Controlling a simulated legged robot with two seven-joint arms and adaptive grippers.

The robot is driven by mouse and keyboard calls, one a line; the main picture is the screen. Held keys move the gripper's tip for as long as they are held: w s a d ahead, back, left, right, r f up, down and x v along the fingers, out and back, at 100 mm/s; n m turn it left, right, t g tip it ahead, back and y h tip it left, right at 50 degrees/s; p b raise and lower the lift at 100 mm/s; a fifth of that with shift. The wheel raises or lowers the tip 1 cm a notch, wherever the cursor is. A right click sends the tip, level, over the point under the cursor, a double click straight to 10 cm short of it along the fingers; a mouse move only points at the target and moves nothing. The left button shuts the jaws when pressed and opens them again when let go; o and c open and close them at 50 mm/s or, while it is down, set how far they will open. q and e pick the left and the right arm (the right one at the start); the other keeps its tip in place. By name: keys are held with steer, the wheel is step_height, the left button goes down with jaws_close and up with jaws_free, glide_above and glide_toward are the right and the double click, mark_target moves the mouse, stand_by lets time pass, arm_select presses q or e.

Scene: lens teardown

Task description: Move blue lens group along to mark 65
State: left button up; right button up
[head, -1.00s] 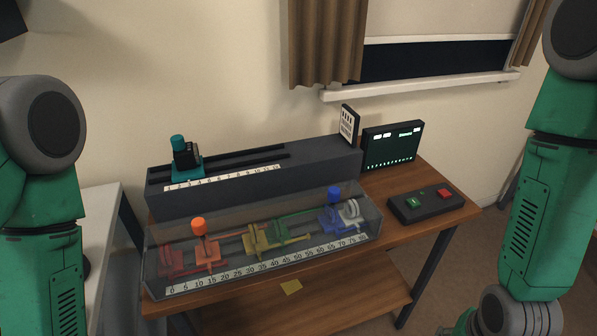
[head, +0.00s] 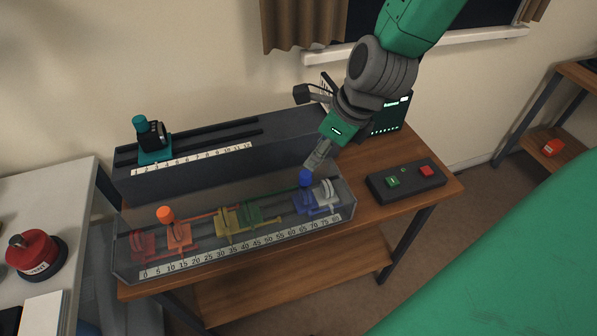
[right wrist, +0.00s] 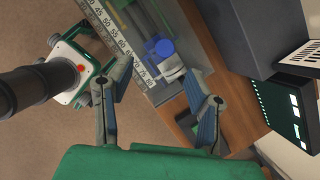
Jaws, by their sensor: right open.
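The blue lens group (head: 308,201) sits toward the right end of the clear-walled rail box (head: 232,256), near the high end of its 0-to-80 scale (head: 245,247). Its round blue knob (head: 306,179) stands up at the top. The knob also shows in the right wrist view (right wrist: 165,48). My right gripper (head: 316,161) is just above the knob. In the right wrist view its fingers (right wrist: 165,85) are spread wide with nothing between them. I cannot tell the exact mark under the blue group. My left gripper is out of view.
A pale lens part (head: 327,193) stands just right of the blue group. Green (head: 250,213), yellow (head: 228,221) and orange (head: 178,236) groups are farther left. A control box (head: 404,182) with green and red buttons sits right. A dark rail block (head: 215,160) is behind.

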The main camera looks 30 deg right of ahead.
mark_target(305, 175)
steer(key=x, duration=0.4)
steer(key=shift+f, duration=0.15)
steer(key=f, duration=0.1)
steer(key=w+d+f, duration=0.1)
steer(key=f, duration=0.3)
steer(key=shift+w+d+f+b, duration=0.15)
steer(key=shift+w+f+b, duration=0.05)
steer(key=shift+w+b, duration=0.2)
steer(key=shift+w+f, duration=0.1)
steer(key=shift+f, duration=0.15)
steer(key=shift+a, duration=0.65)
steer(key=shift+a+r, duration=0.1)
steer(key=shift+a, duration=0.4)
steer(key=c, duration=0.6)
steer(key=shift+w+d, duration=0.1)
jaws_close()
steer(key=shift+d, duration=0.4)
steer(key=shift+a, duration=0.25)
steer(key=shift+a+p, duration=0.4)
steer(key=shift+a, duration=0.45)
steer(key=shift+a+f, duration=0.25)
steer(key=shift+a, duration=0.2)
steer(key=o, duration=0.6)
jaws_free()
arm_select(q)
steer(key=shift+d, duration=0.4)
arm_select(e)
steer(key=shift+w+d+r, duration=0.1)
steer(key=shift+w+d, duration=0.1)
steer(key=shift+d, duration=0.1)
